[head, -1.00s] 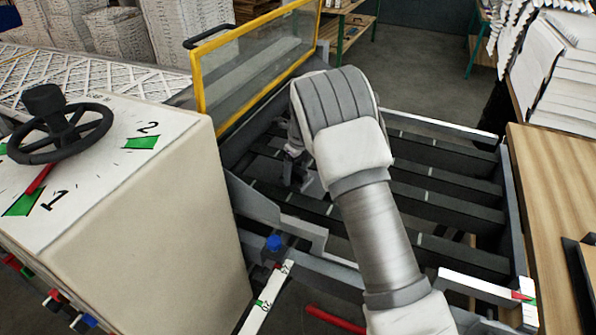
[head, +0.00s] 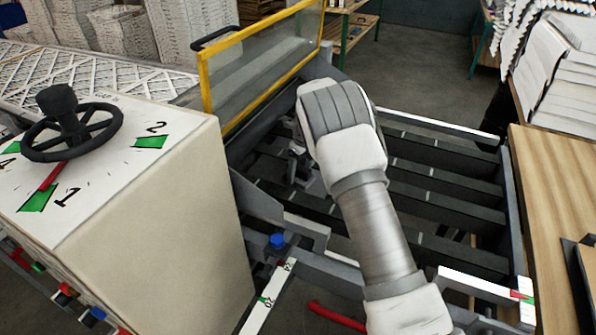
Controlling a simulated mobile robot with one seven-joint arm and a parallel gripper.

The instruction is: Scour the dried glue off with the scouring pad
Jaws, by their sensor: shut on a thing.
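My gripper (head: 298,165) shows only in part, low among the dark rails of the machine bed, left of my wrist. It is shut, and my wrist and forearm cover much of it. The scouring pad between its jaws cannot be made out at this angle. The dried glue is not distinguishable in this view. The dark rails (head: 440,208) run across the grey frame, to the right of my arm.
A beige cabinet (head: 170,230) with a black handwheel (head: 72,128) stands at left. A yellow-framed clear guard (head: 255,75) rises behind my gripper. A wooden table (head: 555,200) and stacked white filters (head: 555,80) are at right. A blue knob (head: 277,241) is on the near frame.

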